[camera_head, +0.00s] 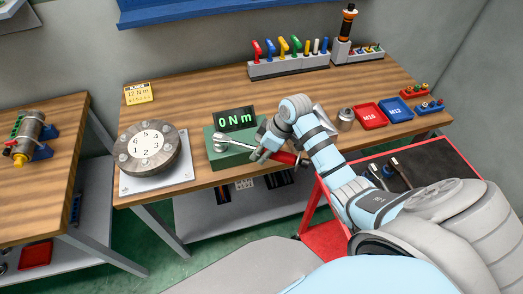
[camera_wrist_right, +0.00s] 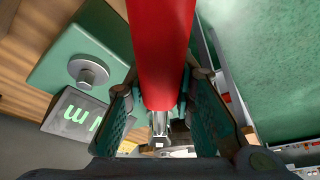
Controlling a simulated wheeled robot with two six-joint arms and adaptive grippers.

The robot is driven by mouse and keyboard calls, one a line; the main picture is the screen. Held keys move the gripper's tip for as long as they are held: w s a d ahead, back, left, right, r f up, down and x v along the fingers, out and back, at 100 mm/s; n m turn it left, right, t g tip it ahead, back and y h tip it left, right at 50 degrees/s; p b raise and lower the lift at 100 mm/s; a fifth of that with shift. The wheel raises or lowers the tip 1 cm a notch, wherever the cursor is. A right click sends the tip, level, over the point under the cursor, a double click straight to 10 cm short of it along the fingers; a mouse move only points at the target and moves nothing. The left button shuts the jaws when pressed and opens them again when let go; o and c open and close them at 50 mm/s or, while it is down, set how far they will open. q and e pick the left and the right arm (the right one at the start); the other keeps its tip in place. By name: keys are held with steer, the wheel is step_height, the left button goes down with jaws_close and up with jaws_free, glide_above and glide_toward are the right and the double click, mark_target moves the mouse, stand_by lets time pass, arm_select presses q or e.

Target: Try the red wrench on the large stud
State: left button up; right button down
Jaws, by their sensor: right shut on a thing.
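My right gripper (camera_head: 268,148) is shut on the red handle of the red wrench (camera_head: 285,158). The wrench's metal shaft points left across the green tester block (camera_head: 236,157), its end near a round silver part. The wrist view shows the red handle (camera_wrist_right: 163,50) running between the fingers of my right gripper (camera_wrist_right: 160,108), with metal beyond it. There a round stud (camera_wrist_right: 88,72) stands bare on the green block, apart from the handle. I cannot tell whether this is the large stud. The block's display (camera_head: 235,118) reads 0 Nm. My left gripper is out of view.
A numbered, bolted flange (camera_head: 149,147) sits on a plate left of the tester. A metal cylinder (camera_head: 345,119), a red M16 tray (camera_head: 370,115) and a blue M12 tray (camera_head: 396,110) lie right. A tool rack (camera_head: 288,66) stands behind. A dark-topped red cart (camera_head: 418,163) stands front right.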

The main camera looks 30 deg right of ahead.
steer(key=shift+p, duration=0.4)
stand_by(0.8)
steer(key=shift+s+a+f, duration=0.1)
steer(key=shift+s+a, duration=0.05)
steer(key=shift+s, duration=0.05)
steer(key=shift+a+m, duration=0.1)
steer(key=shift+m, duration=0.2)
steer(key=shift+s, duration=0.1)
steer(key=shift+s+a, duration=0.1)
steer(key=shift+a, duration=0.1)
steer(key=shift+s+a+m, duration=0.1)
steer(key=shift+a+m, duration=0.1)
steer(key=shift+m, duration=0.2)
steer(key=shift+a+h, duration=0.1)
steer(key=shift+h, duration=0.2)
steer(key=shift+s+a+m, duration=0.2)
steer(key=shift+a+m, duration=0.05)
steer(key=shift+m, duration=0.05)
steer(key=shift+a, duration=0.1)
stand_by(0.3)
